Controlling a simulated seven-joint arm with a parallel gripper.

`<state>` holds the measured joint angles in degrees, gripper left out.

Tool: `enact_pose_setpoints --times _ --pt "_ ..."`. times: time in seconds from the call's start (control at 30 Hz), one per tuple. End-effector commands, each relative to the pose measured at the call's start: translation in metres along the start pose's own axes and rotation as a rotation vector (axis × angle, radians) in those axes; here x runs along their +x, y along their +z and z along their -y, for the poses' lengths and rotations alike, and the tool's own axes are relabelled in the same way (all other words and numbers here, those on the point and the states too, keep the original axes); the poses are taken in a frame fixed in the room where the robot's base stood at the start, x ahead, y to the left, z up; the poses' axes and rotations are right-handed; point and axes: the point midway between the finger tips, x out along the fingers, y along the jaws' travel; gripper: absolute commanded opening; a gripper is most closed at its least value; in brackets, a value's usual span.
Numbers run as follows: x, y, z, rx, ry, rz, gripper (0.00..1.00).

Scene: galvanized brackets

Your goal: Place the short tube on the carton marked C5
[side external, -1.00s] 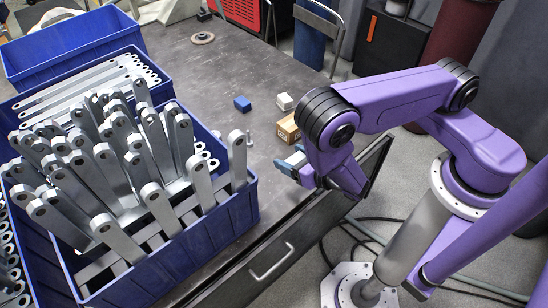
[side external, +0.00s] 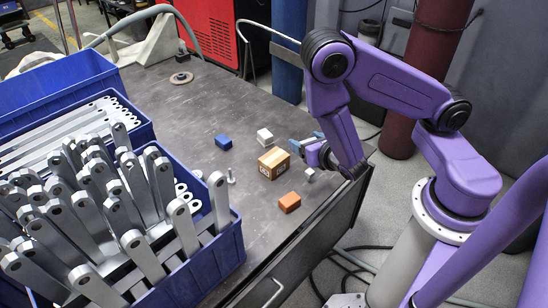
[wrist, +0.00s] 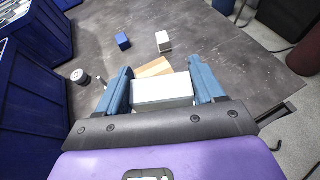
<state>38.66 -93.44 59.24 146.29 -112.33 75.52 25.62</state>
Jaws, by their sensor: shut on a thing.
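My gripper (side external: 308,152) has blue fingers shut on a pale grey, box-shaped piece, which I take for the short tube (wrist: 162,93). In the wrist view the piece lies crosswise between the fingers, and no opening shows in it. A small grey part under the fingers in the side view (side external: 310,174) seems to be its end. The brown carton (side external: 274,163) stands on the table just left of my gripper, with dark marks too small to read surely as C5. In the wrist view the carton (wrist: 153,68) shows just beyond the held piece, partly hidden by it. The two look apart.
A blue block (side external: 223,142) and a white block (side external: 265,136) lie behind the carton. An orange block (side external: 289,202) lies in front of it. A small bolt-like part (side external: 231,176) stands near the blue bin (side external: 222,262) of brackets. The table behind is mostly clear.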

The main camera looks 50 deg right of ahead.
Motion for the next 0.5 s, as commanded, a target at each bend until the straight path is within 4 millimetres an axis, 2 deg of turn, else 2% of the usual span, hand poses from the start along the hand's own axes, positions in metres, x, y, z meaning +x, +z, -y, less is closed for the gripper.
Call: enact_pose_setpoints --times 0.17,0.5 --pt "0.006 0.006 0.009 0.007 -0.022 0.003 0.36" --pt "0.028 0.004 0.002 0.007 -0.022 0.001 0.36"
